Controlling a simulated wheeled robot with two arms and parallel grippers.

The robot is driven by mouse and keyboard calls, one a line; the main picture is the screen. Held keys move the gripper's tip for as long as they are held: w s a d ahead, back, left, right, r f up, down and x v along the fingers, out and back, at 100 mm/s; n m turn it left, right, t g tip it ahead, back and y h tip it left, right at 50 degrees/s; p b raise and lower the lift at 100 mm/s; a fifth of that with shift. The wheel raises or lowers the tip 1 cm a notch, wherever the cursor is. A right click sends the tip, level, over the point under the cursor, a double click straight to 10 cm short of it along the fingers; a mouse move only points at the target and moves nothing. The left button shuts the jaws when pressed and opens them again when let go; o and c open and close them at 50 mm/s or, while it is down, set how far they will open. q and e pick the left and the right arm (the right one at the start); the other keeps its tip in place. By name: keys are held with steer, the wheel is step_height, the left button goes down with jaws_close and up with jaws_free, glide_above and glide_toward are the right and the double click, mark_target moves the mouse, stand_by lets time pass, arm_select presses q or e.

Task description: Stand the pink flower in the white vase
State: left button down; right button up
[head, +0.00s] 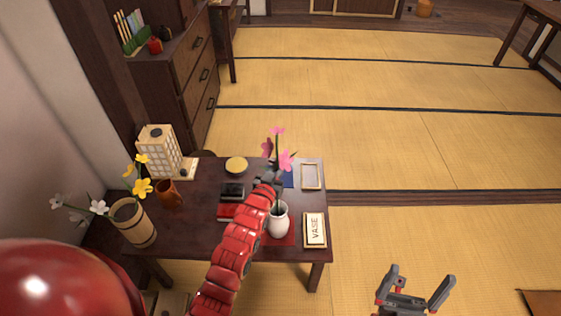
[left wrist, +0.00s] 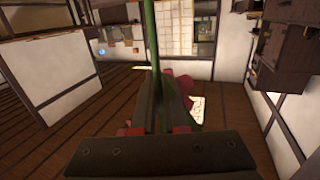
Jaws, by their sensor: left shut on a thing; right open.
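The pink flower (head: 287,160) has pink blooms on a green stem and is upright above the low dark table. My left gripper (head: 270,182) is shut on its stem, above the white vase (head: 279,222). The stem's lower part reaches down to the vase mouth; I cannot tell how deep its end is. In the left wrist view the green stem (left wrist: 151,35) stands between the fingers of my left gripper (left wrist: 163,92). My right gripper (head: 418,285) is open and empty over the tatami, right of the table.
A wooden bucket (head: 133,222) with flowers stands at the left.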

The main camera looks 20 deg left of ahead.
arm_select(q)
steer(key=shift+f, duration=0.1)
steer(key=c, duration=0.9)
jaws_free()
steer(key=shift+o, duration=0.2)
steer(key=shift+s, duration=0.1)
steer(key=s+a+b, duration=0.1)
steer(key=s, duration=1.6)
steer(key=shift+r, duration=0.4)
steer(key=shift+s, duration=0.1)
